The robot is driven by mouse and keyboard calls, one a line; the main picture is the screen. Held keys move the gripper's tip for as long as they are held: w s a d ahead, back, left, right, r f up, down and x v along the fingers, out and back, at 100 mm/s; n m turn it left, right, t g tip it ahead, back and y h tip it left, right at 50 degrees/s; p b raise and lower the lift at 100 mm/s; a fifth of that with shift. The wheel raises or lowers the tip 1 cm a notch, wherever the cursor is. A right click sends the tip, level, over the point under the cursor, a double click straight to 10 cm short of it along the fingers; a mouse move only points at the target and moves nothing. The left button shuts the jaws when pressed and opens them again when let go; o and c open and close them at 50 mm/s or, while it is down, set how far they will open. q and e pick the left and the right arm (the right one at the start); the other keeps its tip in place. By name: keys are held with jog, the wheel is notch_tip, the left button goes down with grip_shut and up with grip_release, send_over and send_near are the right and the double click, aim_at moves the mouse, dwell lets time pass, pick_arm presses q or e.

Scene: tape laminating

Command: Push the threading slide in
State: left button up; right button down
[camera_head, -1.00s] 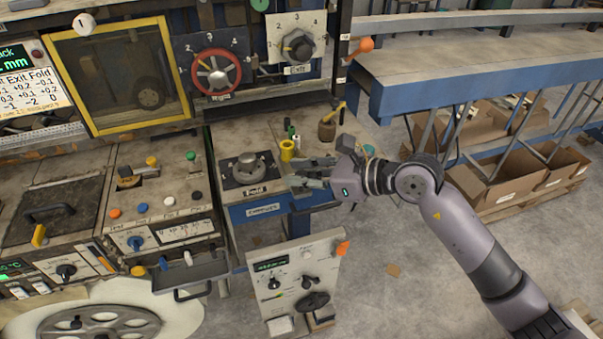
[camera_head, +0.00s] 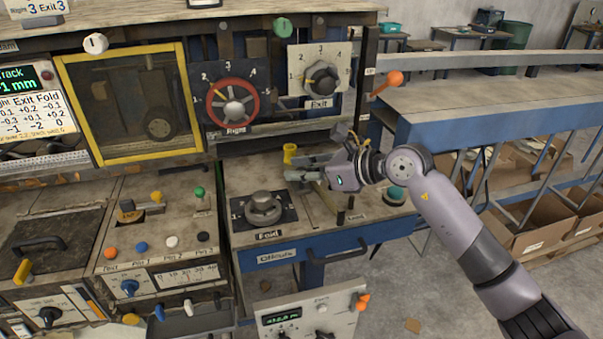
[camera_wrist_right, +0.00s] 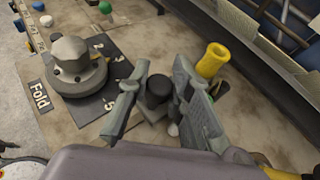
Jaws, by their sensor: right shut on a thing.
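My right gripper (camera_head: 308,168) is over the back part of the small bench, just right of and behind the grey Fold dial (camera_head: 263,208). In the right wrist view, the fingers of the right gripper (camera_wrist_right: 160,100) stand on either side of a black knob (camera_wrist_right: 158,91) on a small grey block and are shut on it. This knob seems to be the threading slide's handle; the rest of the slide is hidden under the gripper. The knob is hidden in the head view. My left gripper is not in view.
A black peg (camera_head: 340,217) stands nearer the bench's front. The machine wall with the red Right dial (camera_head: 233,102) rises behind. A grey panel (camera_head: 305,315) stands in front.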

jog(key=c, duration=1.7)
grip_release()
jog(key=shift+w+r, duration=0.15)
jog(key=shift+w, duration=0.05)
jog(key=shift+o, duration=1.3)
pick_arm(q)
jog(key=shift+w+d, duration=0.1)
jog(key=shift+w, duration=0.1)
pick_arm(e)
jog(key=shift+s+d, duration=0.1)
jog(key=shift+d, duration=0.05)
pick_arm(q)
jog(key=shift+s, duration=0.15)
pick_arm(e)
jog(key=v, duration=1.1)
jog(key=shift+s+d, duration=0.25)
jog(key=shift+d, duration=0.05)
